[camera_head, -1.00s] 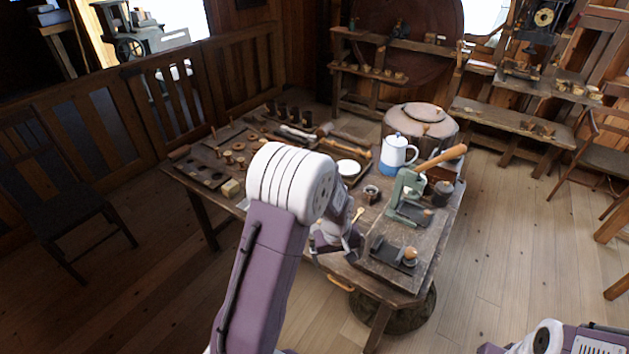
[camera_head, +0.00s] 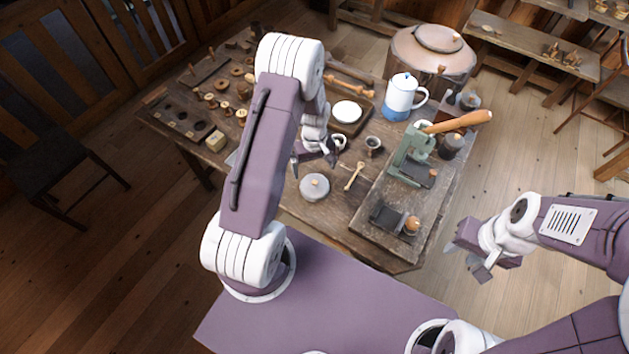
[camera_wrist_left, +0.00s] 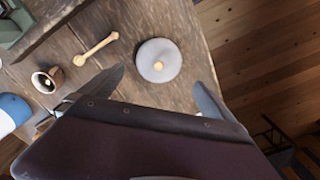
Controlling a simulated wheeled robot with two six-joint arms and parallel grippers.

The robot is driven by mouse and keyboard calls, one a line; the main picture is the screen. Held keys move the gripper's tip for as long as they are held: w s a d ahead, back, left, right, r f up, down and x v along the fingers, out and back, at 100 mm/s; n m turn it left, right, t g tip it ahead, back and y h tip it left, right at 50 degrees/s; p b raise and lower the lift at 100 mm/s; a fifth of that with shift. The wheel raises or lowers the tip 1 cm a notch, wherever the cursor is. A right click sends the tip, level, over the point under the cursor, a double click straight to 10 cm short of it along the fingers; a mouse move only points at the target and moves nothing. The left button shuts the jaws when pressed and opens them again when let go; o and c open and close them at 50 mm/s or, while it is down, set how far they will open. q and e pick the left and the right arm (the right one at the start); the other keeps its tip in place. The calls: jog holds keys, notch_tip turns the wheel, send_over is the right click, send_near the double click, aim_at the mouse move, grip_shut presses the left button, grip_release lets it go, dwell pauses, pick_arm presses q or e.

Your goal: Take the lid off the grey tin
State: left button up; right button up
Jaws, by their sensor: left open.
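The grey tin (camera_head: 314,187) is a low round tin with a lid on, near the table's front edge. A small pale knob sits in the middle of the lid (camera_wrist_left: 150,70). My left gripper (camera_head: 313,160) is open and empty, above the table just behind the tin in the head view. In the left wrist view the tin lies just beyond the gap between the fingers (camera_wrist_left: 158,78), and neither finger touches it. My right gripper (camera_head: 466,262) has its fingers apart and is empty, off the table's right side.
A wooden spoon (camera_head: 354,176) lies right of the tin, with a small cup (camera_head: 373,145) behind it. A green press with a wooden handle (camera_head: 410,155) stands further right. A blue and white pot (camera_head: 401,97) stands at the back.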

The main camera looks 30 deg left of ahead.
pick_arm(q)
send_over(314, 183)
jog(key=w, duration=0.1)
jog(key=f, duration=0.4)
jog(key=shift+a+f+p, duration=0.2)
jog(key=shift+f+p, duration=0.15)
jog(key=shift+p, duration=0.05)
jog(key=shift+s+d+f+p, duration=0.15)
jog(key=shift+s+f+p, duration=0.15)
jog(key=shift+f, duration=0.25)
jog(key=shift+s+d+f+p, duration=0.1)
jog(key=shift+s+f+p, duration=0.05)
jog(key=shift+f+p, duration=0.35)
jog(key=f, duration=0.2)
jog(key=shift+w+a+f, duration=0.1)
jog(key=shift+w+f, duration=0.1)
jog(key=shift+f, duration=0.1)
jog(key=shift+w+f, duration=0.1)
jog(key=shift+f, duration=0.05)
jog(key=shift+s, duration=0.25)
jog(key=c, duration=1.6)
pick_arm(e)
jog(key=shift+w+a+r, duration=0.1)
jog(key=shift+w+r, duration=0.15)
jog(key=shift+r, duration=0.75)
